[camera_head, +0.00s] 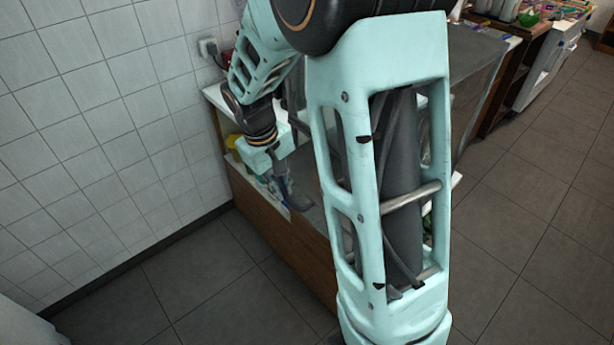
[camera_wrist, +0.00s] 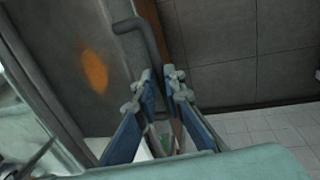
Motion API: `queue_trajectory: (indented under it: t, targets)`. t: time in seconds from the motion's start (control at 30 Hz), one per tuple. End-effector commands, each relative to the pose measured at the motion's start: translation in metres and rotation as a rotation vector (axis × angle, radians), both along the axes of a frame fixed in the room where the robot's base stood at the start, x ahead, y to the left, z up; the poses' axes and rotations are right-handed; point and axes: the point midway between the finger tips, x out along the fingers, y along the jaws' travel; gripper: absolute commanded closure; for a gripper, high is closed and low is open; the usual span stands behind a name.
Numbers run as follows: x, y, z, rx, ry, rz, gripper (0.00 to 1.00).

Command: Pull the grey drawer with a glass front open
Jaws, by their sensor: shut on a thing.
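The grey drawer (camera_wrist: 75,35) fills the upper left of the wrist view, with a blurred orange spot on its smooth surface. Its dark grey bar handle (camera_wrist: 152,38) bends down to my fingertips. My gripper (camera_wrist: 163,82), with blue-padded fingers, is shut on the handle near its lower end. In the head view my gripper (camera_head: 281,186) reaches down at the front of the wooden counter. My own arm hides much of the drawer there, and I cannot tell how far it stands out.
The wooden counter (camera_head: 262,215) stands near a white tiled wall (camera_head: 110,110) at left. A yellow item (camera_head: 234,143) lies near its left end. A glass case (camera_head: 470,75) is behind my arm. Dark tiled floor (camera_head: 215,285) in front is clear.

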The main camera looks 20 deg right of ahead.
Motion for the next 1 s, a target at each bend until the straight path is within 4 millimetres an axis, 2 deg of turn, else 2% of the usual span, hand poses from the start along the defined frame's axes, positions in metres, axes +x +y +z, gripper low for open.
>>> queue_trajectory:
  t: [0.03,0.2,0.4,0.6,0.93,0.97,1.0]
  targets:
    - [-0.004,0.017,-0.002,0.001,-0.004,0.009,1.00]
    - [-0.018,0.055,-0.001,0.001,-0.004,0.007,1.00]
    - [-0.029,0.083,0.000,0.001,-0.003,0.004,1.00]
    - [-0.033,0.093,0.001,0.001,-0.003,0.001,1.00]
    - [-0.033,0.094,0.001,0.001,-0.003,0.001,1.00]
    - [-0.033,0.094,0.001,0.001,-0.003,0.001,0.88]
    - [-0.033,0.094,0.001,0.001,-0.003,0.001,0.84]
